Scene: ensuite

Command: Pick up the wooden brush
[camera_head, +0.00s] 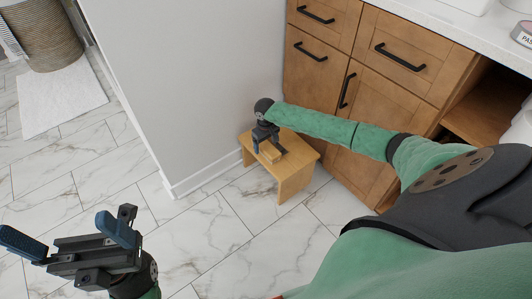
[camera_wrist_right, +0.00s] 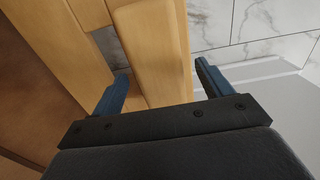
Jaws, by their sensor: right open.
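The wooden brush (camera_head: 271,156) looks like a pale wooden block on a small wooden stool (camera_head: 292,178) by the wall corner. My right gripper (camera_head: 268,147) is over the stool at the brush, pointing down. In the right wrist view the brush (camera_wrist_right: 152,45) lies lengthwise between the two blue fingers (camera_wrist_right: 162,82), which stand apart with gaps on both sides. Its near end is hidden behind the gripper body, and bristles cannot be made out. My left gripper (camera_head: 70,240) is open and empty above the floor at lower left.
Wooden cabinets (camera_head: 345,75) with black handles and a white counter stand right of the stool. A white wall (camera_head: 195,85) rises behind and left of it. A wicker basket (camera_head: 42,35) and white mat (camera_head: 62,98) are at far left. The marble floor (camera_head: 215,235) in front is clear.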

